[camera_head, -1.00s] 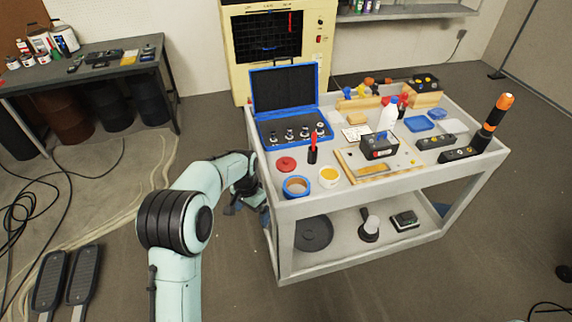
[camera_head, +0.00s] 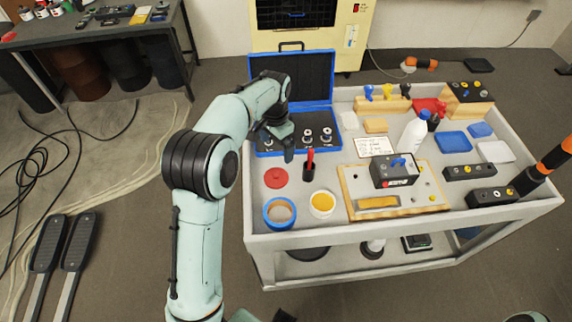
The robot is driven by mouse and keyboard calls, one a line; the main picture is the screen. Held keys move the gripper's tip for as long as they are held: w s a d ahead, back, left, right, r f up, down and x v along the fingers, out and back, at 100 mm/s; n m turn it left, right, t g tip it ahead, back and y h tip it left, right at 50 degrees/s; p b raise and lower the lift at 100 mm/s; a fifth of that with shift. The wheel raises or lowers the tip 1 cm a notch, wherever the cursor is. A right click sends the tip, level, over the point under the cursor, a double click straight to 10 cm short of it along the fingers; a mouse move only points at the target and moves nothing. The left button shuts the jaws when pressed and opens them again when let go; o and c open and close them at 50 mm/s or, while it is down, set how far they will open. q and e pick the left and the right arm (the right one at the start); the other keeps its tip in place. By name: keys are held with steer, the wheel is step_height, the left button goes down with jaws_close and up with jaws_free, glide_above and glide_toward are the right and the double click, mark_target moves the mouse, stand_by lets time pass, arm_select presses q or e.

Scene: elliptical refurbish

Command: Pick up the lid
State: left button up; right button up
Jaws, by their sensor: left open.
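A round red lid (camera_head: 276,178) lies flat on the cart top near its left edge. An open round container with yellow contents (camera_head: 322,204) stands in front of it to the right. My left gripper (camera_head: 287,152) hangs pointing down behind the lid, over the front left part of the blue case. It is open, with nothing seen between its fingers, and is apart from the lid. The gripper and forearm hide part of the case. My right gripper is not in view.
The open blue case (camera_head: 330,150) holds several small metal parts. A roll of blue tape (camera_head: 279,213) lies in front of the lid. A black holder with a red-topped tool (camera_head: 309,172) stands right of it. A wooden board with a black box (camera_head: 395,170) is further right.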

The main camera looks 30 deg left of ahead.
arm_select(q)
glide_above(277, 173)
steer(key=f, duration=0.7)
steer(key=shift+a+f+b, duration=0.1)
steer(key=shift+a+b, duration=0.1)
steer(key=shift+b, duration=0.15)
steer(key=shift+d+f, duration=0.1)
steer(key=shift+f, duration=2.8)
steer(key=c, duration=0.8)
